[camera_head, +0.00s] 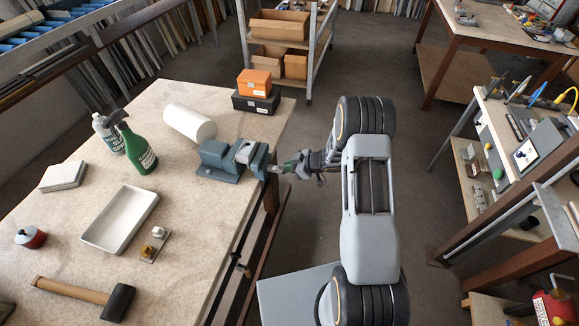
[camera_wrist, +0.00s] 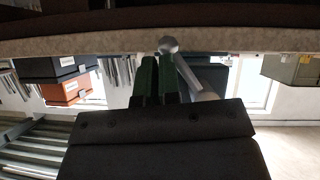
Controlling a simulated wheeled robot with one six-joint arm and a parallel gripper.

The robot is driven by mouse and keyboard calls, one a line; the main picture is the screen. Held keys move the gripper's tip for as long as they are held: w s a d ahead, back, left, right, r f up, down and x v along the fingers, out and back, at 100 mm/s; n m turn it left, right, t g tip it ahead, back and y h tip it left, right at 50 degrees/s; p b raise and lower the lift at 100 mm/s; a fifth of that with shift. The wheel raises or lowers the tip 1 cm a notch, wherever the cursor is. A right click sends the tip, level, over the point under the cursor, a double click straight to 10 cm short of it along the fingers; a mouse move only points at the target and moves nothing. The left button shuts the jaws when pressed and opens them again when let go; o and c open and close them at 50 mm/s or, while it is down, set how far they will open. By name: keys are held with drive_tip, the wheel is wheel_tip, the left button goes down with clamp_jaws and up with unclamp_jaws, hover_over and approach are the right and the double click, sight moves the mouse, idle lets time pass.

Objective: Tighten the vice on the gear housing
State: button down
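The blue-grey vice (camera_head: 222,163) is mounted near the right edge of the workbench. A light grey metal piece (camera_head: 246,151), perhaps the gear housing, sits at its jaws; I cannot tell how firmly it is held. My gripper (camera_head: 283,168) is at the vice's right end, by the screw and handle. In the wrist view, my green-tipped fingers (camera_wrist: 158,75) are close together. A metal handle bar (camera_wrist: 195,78) with a ball end (camera_wrist: 168,45) runs beside the right finger. I cannot tell whether the fingers grip it.
On the workbench (camera_head: 190,260) are a white cylinder (camera_head: 190,121), a green spray bottle (camera_head: 136,147), a white tray (camera_head: 120,218), a mallet (camera_head: 85,297) and boxes (camera_head: 256,100) at the back. A shelf cart (camera_head: 292,45) stands beyond. Floor is open to the right of my arm.

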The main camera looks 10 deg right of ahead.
drive_tip(key=w+d+r, duration=0.2)
drive_tip(key=d+r, duration=0.3)
drive_tip(key=d, duration=0.6)
drive_tip(key=shift+w+d+r, duration=0.2)
drive_tip(key=shift+d+r, duration=0.05)
drive_tip(key=shift+d, duration=0.15)
